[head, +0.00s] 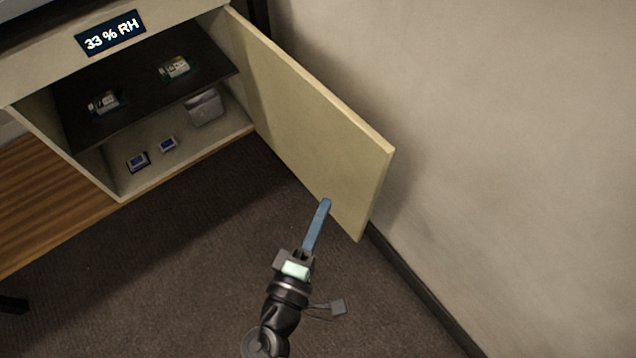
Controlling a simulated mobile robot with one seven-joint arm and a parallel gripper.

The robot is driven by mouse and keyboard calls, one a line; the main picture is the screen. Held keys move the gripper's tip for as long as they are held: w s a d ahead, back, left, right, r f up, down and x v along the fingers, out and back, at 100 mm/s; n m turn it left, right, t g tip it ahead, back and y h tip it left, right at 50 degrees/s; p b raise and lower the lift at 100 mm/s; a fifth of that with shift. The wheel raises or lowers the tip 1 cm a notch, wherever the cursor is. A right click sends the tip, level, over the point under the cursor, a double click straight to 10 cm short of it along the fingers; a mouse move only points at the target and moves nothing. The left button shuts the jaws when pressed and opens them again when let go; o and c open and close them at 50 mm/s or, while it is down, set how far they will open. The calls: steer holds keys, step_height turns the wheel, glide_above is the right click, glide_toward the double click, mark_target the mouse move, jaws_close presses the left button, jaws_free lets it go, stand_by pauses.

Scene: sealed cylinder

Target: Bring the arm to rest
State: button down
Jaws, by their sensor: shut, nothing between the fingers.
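My gripper (324,206) is at the lower middle of the head view, its long blue fingers pointing up and shut together with nothing between them. My dark arm comes in from the bottom edge. The fingertips overlap the lower edge of the open cabinet door (318,120) in the picture. I cannot tell whether they touch it.
The cabinet (60,145) at the upper left stands open, with a display (110,33) reading "33 % RH". Two small boards lie on its dark shelf (130,95). Two small blue-faced devices and a grey container (206,107) are below. A wall (500,150) is right; dark carpet lies in front.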

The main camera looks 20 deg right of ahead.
steer(key=s, duration=0.1)
steer(key=s+a, duration=0.1)
steer(key=s, duration=0.1)
steer(key=s+a, duration=0.1)
steer(key=s, duration=0.1)
steer(key=shift+s+p, duration=0.15)
steer(key=shift+p, duration=0.2)
